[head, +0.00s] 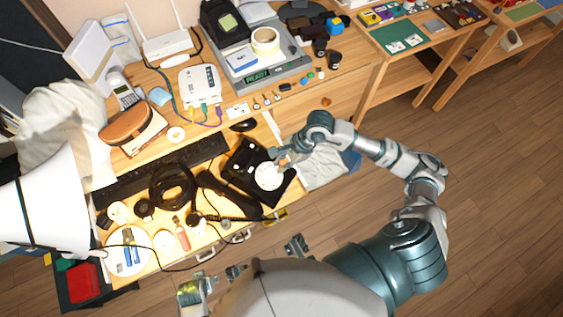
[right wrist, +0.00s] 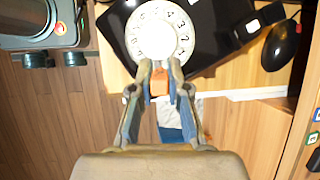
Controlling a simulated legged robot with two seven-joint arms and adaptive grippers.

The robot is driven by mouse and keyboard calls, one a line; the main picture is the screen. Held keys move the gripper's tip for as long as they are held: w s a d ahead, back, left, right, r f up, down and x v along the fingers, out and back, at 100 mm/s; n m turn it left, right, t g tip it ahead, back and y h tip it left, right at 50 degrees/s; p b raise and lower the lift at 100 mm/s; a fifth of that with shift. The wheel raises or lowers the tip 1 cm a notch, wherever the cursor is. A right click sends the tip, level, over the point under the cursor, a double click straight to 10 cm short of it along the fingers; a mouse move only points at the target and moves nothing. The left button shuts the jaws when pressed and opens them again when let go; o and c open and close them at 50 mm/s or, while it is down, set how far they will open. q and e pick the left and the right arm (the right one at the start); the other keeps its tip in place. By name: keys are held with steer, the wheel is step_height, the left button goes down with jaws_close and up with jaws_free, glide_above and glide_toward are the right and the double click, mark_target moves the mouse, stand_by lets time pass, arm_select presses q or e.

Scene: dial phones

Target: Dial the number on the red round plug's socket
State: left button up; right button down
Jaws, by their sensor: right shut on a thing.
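A black dial phone (head: 240,160) with a white round dial (head: 268,176) lies on the desk; its dial also shows in the right wrist view (right wrist: 155,35), with numbers around it. A black handset (head: 228,196) appears to lie beside it. My right gripper (head: 282,160) is at the dial's edge; in the right wrist view its fingertips (right wrist: 160,68) are close together over the dial's lower edge, with a small orange piece (right wrist: 160,82) between them. I cannot make out a red round plug or its socket. A white router box (head: 200,84) has yellow, green and purple plugs.
A grey device with a "READY" display (head: 258,77) stands at the back. A white lampshade (head: 45,205) fills the left edge.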

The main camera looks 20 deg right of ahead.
steer(key=shift+a, duration=0.1)
steer(key=a, duration=0.2)
steer(key=a+r+p, duration=0.1)
steer(key=s+a, duration=0.1)
steer(key=a, duration=0.1)
steer(key=shift+a+r, duration=0.25)
steer(key=shift+a, duration=0.1)
steer(key=shift+s+a, duration=0.2)
steer(key=shift+a, duration=0.35)
steer(key=shift+w+f+b, duration=0.25)
steer(key=shift+f+b, duration=0.1)
steer(key=shift+f, duration=0.25)
steer(key=shift+w+a+f+b, duration=0.15)
steer(key=shift+a+f+b, duration=0.05)
steer(key=shift+f+b, duration=0.25)
stand_by(0.4)
steer(key=shift+w+r, duration=0.1)
